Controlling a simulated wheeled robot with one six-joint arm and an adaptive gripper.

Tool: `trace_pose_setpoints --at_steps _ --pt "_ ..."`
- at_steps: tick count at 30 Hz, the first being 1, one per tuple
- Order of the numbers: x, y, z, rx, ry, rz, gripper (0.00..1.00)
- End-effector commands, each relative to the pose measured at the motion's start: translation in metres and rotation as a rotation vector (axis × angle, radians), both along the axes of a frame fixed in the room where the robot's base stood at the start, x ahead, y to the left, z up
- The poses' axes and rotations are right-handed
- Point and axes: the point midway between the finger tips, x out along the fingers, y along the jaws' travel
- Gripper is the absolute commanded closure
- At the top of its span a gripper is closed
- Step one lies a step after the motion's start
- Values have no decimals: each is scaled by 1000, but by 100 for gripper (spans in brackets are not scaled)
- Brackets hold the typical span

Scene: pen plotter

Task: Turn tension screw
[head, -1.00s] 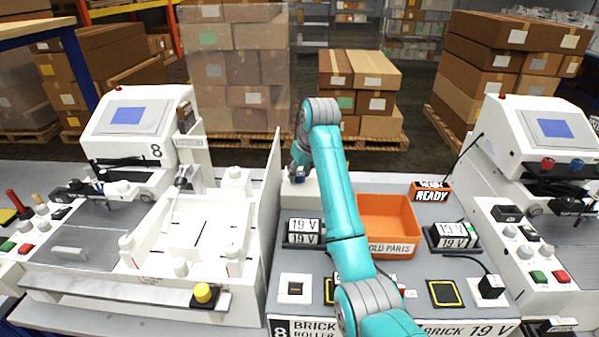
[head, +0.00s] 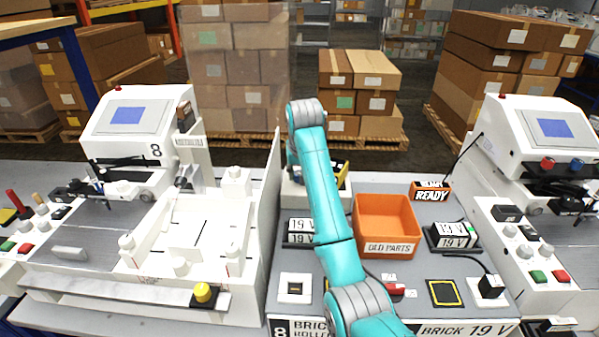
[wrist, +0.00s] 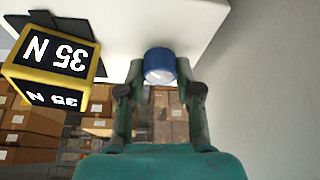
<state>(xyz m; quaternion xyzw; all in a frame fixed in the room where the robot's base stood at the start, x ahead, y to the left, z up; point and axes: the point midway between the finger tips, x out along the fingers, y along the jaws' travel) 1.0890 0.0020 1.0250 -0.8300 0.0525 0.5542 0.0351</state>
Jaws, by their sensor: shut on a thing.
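The tension screw shows in the wrist view as a blue round knob (wrist: 160,64) with a pale slotted face. It stands at the edge of a white block, whose front also shows in the head view (head: 287,197). My gripper (wrist: 160,72) has one finger on each side of the knob and is shut on it. A black block with yellow edges, marked 35 N (wrist: 55,55), is just left of the knob in the wrist view. In the head view, my arm hides most of the gripper and the knob.
An orange old parts bin (head: 386,247) stands right of my arm. A tall panel (head: 262,220) stands to the left, beside the white plotter fixture (head: 190,260).

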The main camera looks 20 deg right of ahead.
Motion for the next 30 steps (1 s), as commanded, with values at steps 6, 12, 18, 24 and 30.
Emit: trace_pose_setpoints --at_steps 6,12,18,24,30 --pt "0 1 0 -1 1 -147 100" --pt "0 1 0 -1 1 -238 100" --pt "0 1 0 0 1 -282 100" --pt "0 1 0 0 1 -292 100" --pt "0 1 0 0 1 -291 100"
